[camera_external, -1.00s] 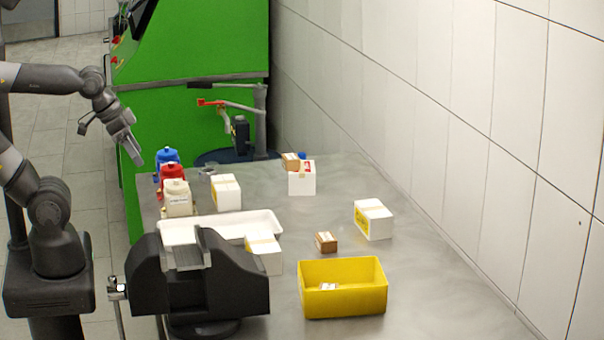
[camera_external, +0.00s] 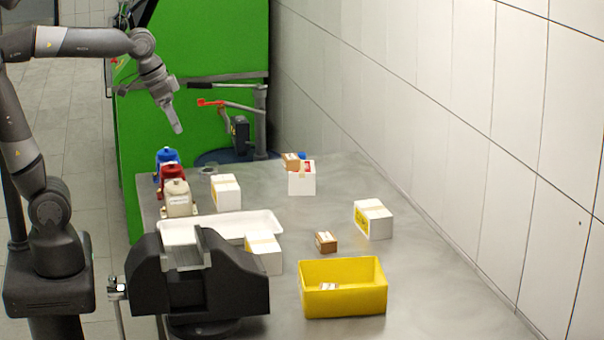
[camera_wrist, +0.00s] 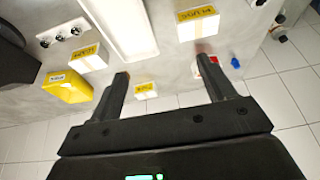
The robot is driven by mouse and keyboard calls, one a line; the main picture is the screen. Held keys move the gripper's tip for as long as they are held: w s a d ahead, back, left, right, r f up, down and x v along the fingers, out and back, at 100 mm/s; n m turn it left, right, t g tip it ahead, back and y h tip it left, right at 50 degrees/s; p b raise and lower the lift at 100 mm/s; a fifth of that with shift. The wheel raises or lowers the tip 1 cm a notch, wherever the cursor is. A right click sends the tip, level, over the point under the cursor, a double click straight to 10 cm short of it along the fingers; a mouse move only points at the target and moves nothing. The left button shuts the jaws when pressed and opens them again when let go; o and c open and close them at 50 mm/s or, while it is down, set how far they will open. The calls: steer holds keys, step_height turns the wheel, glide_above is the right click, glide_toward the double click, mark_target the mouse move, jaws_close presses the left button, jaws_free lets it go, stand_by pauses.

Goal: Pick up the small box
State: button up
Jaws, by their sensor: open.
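One small box (camera_external: 326,242) lies on the table between the yellow bin and a white box. Another small box (camera_external: 291,162) sits on top of a white carton (camera_external: 302,180) at the back. My gripper (camera_external: 178,130) is raised above the far left of the table, well away from these boxes. In the wrist view my gripper (camera_wrist: 165,70) is open, with nothing between its fingers; a small yellow-labelled object (camera_wrist: 145,90) shows beyond them.
Blue, red and beige pumps (camera_external: 178,198) line the left table edge. A white tray (camera_external: 220,228), white boxes (camera_external: 226,192) (camera_external: 373,220) and a black vise (camera_external: 200,290) stand on the table. A wall runs along the right.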

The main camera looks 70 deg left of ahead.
steer(key=w+a+r+g, duration=0.1)
steer(key=w+a+r, duration=0.1)
steer(key=w, duration=0.7)
steer(key=g, duration=0.3)
glide_above(291, 156)
step_height(291, 156, down, 10)
step_height(291, 156, down, 11)
steer(key=shift+d+r, duration=0.15)
steer(key=shift+c, duration=0.4)
steer(key=c, duration=1.1)
steer(key=shift+o, duration=0.2)
steer(key=shift+r, duration=0.1)
